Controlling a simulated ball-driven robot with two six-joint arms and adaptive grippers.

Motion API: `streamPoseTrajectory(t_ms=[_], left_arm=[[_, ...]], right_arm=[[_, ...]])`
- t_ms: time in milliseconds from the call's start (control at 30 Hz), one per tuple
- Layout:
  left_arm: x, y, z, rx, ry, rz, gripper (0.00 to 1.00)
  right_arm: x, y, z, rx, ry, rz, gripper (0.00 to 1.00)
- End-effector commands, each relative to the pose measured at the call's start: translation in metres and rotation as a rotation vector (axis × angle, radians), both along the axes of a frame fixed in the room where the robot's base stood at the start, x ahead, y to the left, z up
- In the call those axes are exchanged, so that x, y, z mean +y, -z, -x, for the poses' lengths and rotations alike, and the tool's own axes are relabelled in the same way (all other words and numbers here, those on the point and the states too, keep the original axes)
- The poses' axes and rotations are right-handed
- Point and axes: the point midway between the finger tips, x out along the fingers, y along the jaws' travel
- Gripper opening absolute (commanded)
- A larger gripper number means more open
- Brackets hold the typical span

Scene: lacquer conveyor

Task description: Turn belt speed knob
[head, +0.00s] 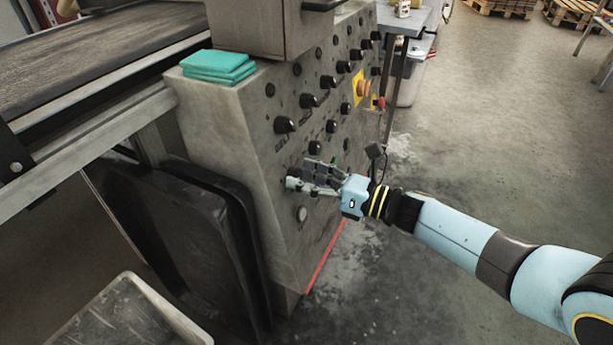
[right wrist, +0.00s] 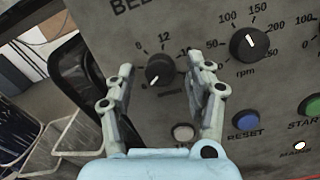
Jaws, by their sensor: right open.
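A black round knob (right wrist: 160,70) with a white pointer line sits on the grey control panel (head: 240,150). My right gripper (head: 301,175) is at the panel's lower front face in the head view. In the right wrist view the right gripper (right wrist: 161,72) is open, with one finger on each side of the knob. I cannot tell whether the fingertips touch it or stand just short of it. In the head view the hand hides this knob. My left gripper is not in view.
A larger rpm knob (right wrist: 249,44) is to the right, with a blue RESET button (right wrist: 245,121) and a green START button (right wrist: 310,107) below. A pale button (right wrist: 183,132) sits under the fingers. Teal pads (head: 218,66) lie on the panel's top. The floor to the right is open.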

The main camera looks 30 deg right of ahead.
Motion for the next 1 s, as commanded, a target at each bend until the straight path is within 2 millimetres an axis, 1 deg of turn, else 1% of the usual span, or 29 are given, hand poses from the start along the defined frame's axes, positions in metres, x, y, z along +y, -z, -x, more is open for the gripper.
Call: streamPoseTrajectory(t_ms=[167,267,500,600,833,1000], left_arm=[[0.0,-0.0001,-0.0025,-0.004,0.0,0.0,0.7],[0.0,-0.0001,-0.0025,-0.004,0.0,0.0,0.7],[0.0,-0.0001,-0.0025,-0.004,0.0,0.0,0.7],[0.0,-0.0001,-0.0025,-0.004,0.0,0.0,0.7],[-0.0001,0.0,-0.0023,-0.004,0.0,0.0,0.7],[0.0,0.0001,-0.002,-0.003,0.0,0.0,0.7]], right_arm=[[0.0,-0.0001,0.0,0.0,0.0,0.0,0.54],[0.0,-0.0002,0.0,0.0,0.0,0.0,0.42],[-0.0002,-0.0003,0.0001,0.0,0.0,-0.001,0.11],[-0.0002,-0.0003,0.0001,0.0,0.0,-0.001,0.0],[-0.0002,-0.0003,0.0001,0.013,0.004,-0.018,0.0],[0.0001,-0.0007,0.0002,0.052,0.016,-0.07,0.0]])
